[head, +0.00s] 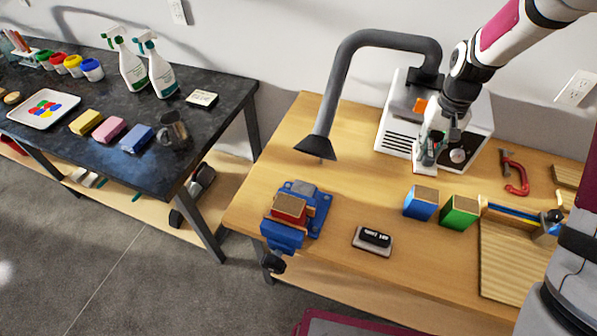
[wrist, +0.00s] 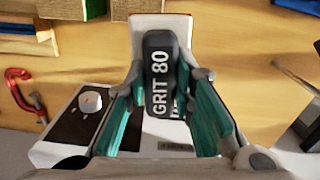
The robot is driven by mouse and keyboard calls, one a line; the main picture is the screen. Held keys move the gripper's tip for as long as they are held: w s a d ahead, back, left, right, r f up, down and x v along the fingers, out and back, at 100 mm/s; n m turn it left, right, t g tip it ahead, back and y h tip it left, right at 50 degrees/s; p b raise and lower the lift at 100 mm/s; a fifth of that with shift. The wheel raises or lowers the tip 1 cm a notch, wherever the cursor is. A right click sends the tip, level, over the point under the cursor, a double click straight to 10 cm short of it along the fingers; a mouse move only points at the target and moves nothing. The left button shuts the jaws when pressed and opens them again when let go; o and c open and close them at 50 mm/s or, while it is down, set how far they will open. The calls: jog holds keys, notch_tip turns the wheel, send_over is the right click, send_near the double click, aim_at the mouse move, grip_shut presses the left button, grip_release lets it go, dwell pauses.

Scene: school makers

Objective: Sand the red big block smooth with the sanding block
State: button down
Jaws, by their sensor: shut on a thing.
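The red block (head: 289,208), with a wood-coloured top, sits in the blue vise (head: 280,236) at the front left of the wooden table. My gripper (head: 436,145) is at the back of the table, in front of the white machine, well to the right of the vise. It is shut on a sanding block with a black grip marked "GRIT 80" (wrist: 159,65); the teal finger pads are on either side of it. A second sanding block (head: 374,240) with a black grip lies on the table right of the vise; its label is too small to read surely.
A grey extraction hose (head: 335,90) arches over the table between my gripper and the vise. Blue (head: 421,202) and green (head: 460,211) blocks stand at the middle right. A red clamp (head: 517,178) lies behind them. The white machine (head: 398,128) stands at the back.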

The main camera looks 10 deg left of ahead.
dwell(0.7)
jog(key=s+a+r+n+p, duration=0.2)
jog(key=s+a+n, duration=0.15)
jog(key=a, duration=0.45)
jog(key=s+a+r+n+p, duration=0.1)
jog(key=s+a+r+n, duration=0.2)
jog(key=a, duration=0.6)
notch_tip(320, 180, up, 3)
jog(key=n+p, duration=0.3)
jog(key=n, duration=0.5)
send_over(289, 204)
jog(key=shift+f+b, duration=0.7)
jog(key=shift+f, duration=2.2)
jog(key=shift+m, duration=0.25)
